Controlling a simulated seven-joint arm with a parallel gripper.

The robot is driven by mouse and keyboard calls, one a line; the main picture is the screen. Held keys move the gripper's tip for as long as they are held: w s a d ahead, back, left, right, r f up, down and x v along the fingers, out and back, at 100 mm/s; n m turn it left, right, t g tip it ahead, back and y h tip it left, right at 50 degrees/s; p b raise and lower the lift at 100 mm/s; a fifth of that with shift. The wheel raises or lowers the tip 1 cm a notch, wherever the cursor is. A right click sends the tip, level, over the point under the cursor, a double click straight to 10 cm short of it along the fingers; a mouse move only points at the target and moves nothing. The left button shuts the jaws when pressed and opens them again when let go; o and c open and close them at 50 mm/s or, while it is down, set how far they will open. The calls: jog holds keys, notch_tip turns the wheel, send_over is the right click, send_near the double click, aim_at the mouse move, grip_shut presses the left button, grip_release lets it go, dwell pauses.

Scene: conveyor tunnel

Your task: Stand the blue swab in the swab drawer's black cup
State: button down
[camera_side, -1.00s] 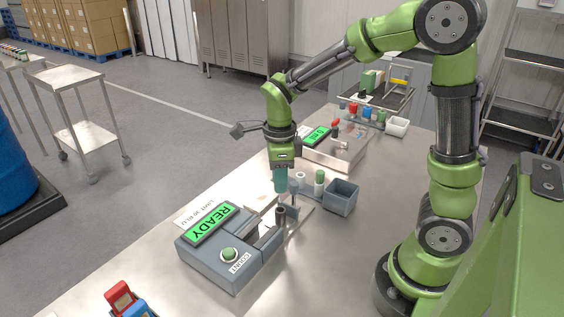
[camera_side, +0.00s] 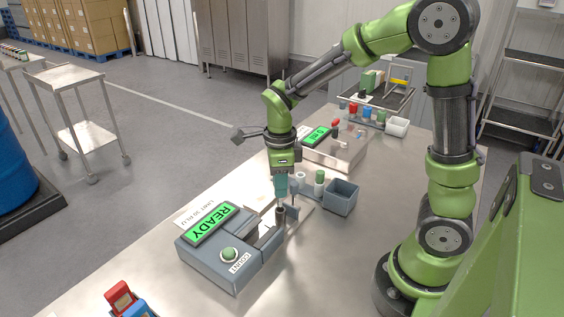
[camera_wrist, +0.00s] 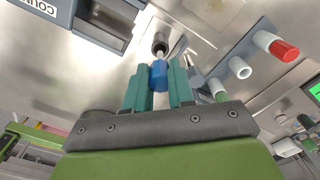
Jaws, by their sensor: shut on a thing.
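My gripper (camera_side: 281,190) is shut on the blue swab (camera_wrist: 158,75), with its teal fingers (camera_wrist: 156,90) on both sides of the blue cap in the wrist view. A short white shaft runs from the cap toward the black cup (camera_wrist: 160,44). The shaft's end overlaps the cup's mouth there; I cannot tell how far inside it is. In the side view the black cup (camera_side: 280,215) stands upright at the open drawer of the grey READY device (camera_side: 225,250), right below the fingers. The swab is mostly hidden by the fingers in that view.
A green-capped tube (camera_side: 319,182) and a white tube (camera_side: 300,178) stand in a rack just behind. A second device (camera_side: 335,150) and several coloured caps stand farther back. The front right of the table is clear.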

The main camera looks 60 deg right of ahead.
aim_at(280, 202)
jog(key=shift+f, duration=0.1)
jog(key=shift+f, duration=2.5)
jog(key=c, duration=0.9)
grip_release()
notch_tip(280, 202, up, 17)
jog(key=shift+f, duration=0.1)
